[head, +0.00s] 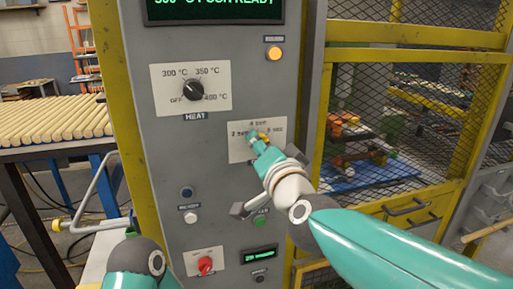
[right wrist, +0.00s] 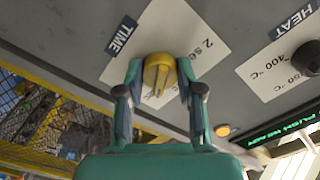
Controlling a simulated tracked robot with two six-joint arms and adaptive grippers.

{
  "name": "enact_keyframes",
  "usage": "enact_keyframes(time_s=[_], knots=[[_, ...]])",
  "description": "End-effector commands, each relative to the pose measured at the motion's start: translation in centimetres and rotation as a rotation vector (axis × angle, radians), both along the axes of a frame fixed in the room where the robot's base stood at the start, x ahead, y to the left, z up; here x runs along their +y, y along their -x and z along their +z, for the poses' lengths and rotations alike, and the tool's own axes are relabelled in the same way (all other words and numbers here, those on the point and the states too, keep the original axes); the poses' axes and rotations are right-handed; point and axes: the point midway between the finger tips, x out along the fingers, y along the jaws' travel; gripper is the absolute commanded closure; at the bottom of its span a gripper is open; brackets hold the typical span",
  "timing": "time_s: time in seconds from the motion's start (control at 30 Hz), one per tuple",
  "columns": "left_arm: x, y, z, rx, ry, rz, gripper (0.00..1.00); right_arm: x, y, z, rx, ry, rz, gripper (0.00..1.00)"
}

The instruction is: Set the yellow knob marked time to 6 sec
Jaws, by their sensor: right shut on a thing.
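The yellow time knob (right wrist: 158,72) sits on a white dial plate with a dark TIME label in the right wrist view. My right gripper (right wrist: 158,82) is shut on it, one finger on each side. In the head view the knob (head: 263,136) is mostly hidden behind my right gripper (head: 258,140). Its dial plate (head: 237,153) carries marks at left, top and right; the left one reads 2 sec and the right one looks like 6 sec, small and blurred. I cannot tell which mark the knob points at. My left gripper is not in view; only part of its arm shows at bottom left.
The black heat knob (head: 194,90) is up and left of the time dial. An amber lamp (head: 274,54), a red switch (head: 205,265) and a green button (head: 261,220) are on the same grey panel. A yellow-framed mesh guard (head: 420,100) stands at right.

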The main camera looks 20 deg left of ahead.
Motion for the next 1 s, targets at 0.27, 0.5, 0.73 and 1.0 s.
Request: enact_keyframes(time_s=[0.27, 0.5, 0.73, 1.0], knots=[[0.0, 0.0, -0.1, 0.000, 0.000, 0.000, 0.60, 0.2, 0.1, -0.8, 0.015, 0.009, 0.006, 0.55], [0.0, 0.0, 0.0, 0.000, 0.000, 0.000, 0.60, 0.1, 0.0, -0.4, 0.008, 0.005, 0.003, 0.39], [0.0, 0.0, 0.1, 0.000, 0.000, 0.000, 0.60, -0.1, 0.2, -0.2, 0.004, 0.004, 0.002, 0.39], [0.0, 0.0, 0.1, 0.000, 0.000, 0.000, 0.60, -1.9, 3.0, -0.1, 0.003, 0.002, 0.002, 0.39]])
